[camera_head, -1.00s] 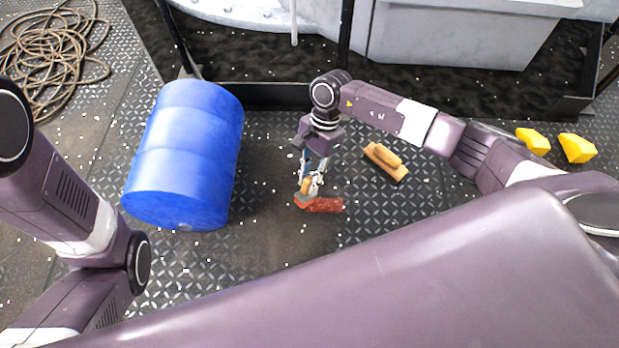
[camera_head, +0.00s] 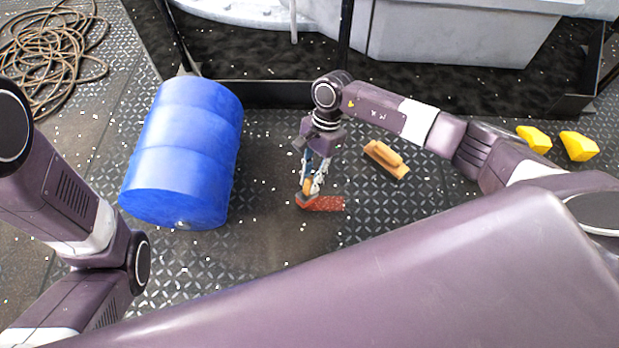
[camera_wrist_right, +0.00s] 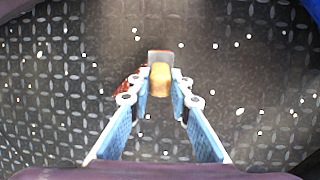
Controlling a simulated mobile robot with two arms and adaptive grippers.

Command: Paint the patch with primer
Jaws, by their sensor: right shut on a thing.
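A red patch (camera_head: 328,203) lies on the dark riveted deck right of the blue drum. My right gripper (camera_head: 312,183) is shut on a small brush with a wooden handle (camera_head: 307,188). The brush head is at the left end of the patch; whether it touches the surface I cannot tell. In the right wrist view, the brush (camera_wrist_right: 160,80) sits between the fingertips, its grey head (camera_wrist_right: 160,57) pointing away. A bit of the red patch (camera_wrist_right: 128,84) shows left of the fingers, the rest hidden. My left gripper is out of view.
A large blue drum (camera_head: 185,150) lies to the left. A wooden float (camera_head: 386,160) lies on the deck to the right. Two yellow blocks (camera_head: 534,139) are farther right. Coiled rope (camera_head: 50,55) is at upper left. A black frame (camera_head: 270,94) stands behind.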

